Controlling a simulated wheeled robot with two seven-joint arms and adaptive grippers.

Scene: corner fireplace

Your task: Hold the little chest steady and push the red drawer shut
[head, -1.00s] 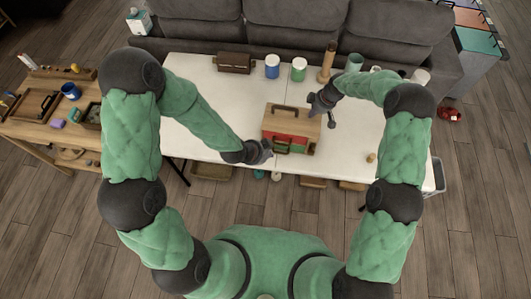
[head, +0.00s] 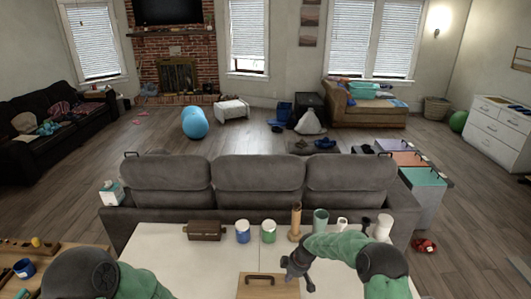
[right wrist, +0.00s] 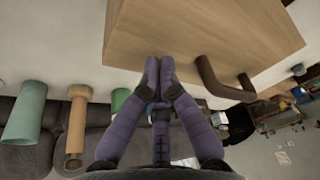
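The top of the little wooden chest (head: 252,291) shows at the bottom edge of the head view, with its dark carrying handle. The red drawer and the chest's front are out of view. My right gripper (head: 288,265) is beside the chest's right end, near its top edge. In the right wrist view its purple fingers (right wrist: 160,64) are together with nothing between them. Their tips are at the edge of the chest's plain wooden face (right wrist: 200,32); whether they touch is unclear. The handle (right wrist: 222,86) shows beside them. My left gripper is below the head view; only part of its arm shows.
The white table (head: 165,246) holds a brown box (head: 204,231), a blue jar (head: 242,232), a green jar (head: 268,231), a wooden peg stand (head: 295,222) and several cups along its back. A grey sofa (head: 260,180) stands behind. A wooden side table is at left.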

